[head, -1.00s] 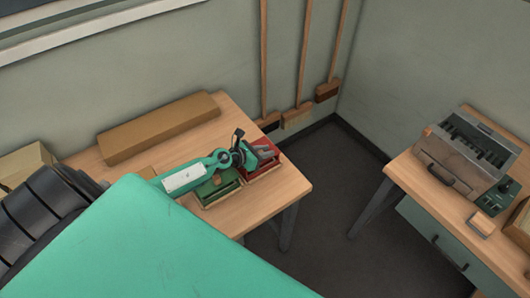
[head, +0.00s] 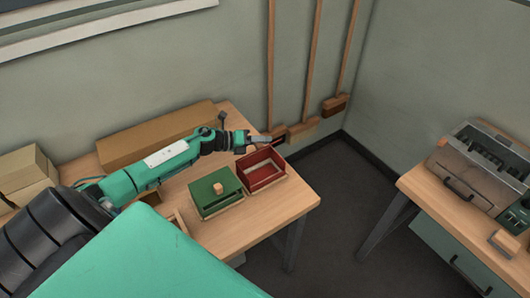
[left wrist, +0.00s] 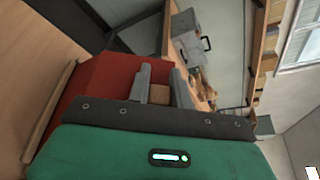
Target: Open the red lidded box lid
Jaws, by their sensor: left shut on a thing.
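The red box (head: 262,182) stands on the wooden bench, and its open inside shows in the head view. My left gripper (head: 263,140) is above and behind the box, shut on the wooden knob (left wrist: 159,94) of the red lid (left wrist: 100,82). In the left wrist view the lid's red face spreads beyond the fingers, with a pale wooden edge at its left. The lid is off the box; in the head view it is mostly hidden and hard to make out. My right gripper is not in view.
A green lidded box (head: 208,201) with a wooden knob stands shut just left of the red box. A long brown box (head: 160,135) lies along the wall. Brooms (head: 302,128) lean behind the bench. A second table (head: 415,188) with a metal machine stands at right.

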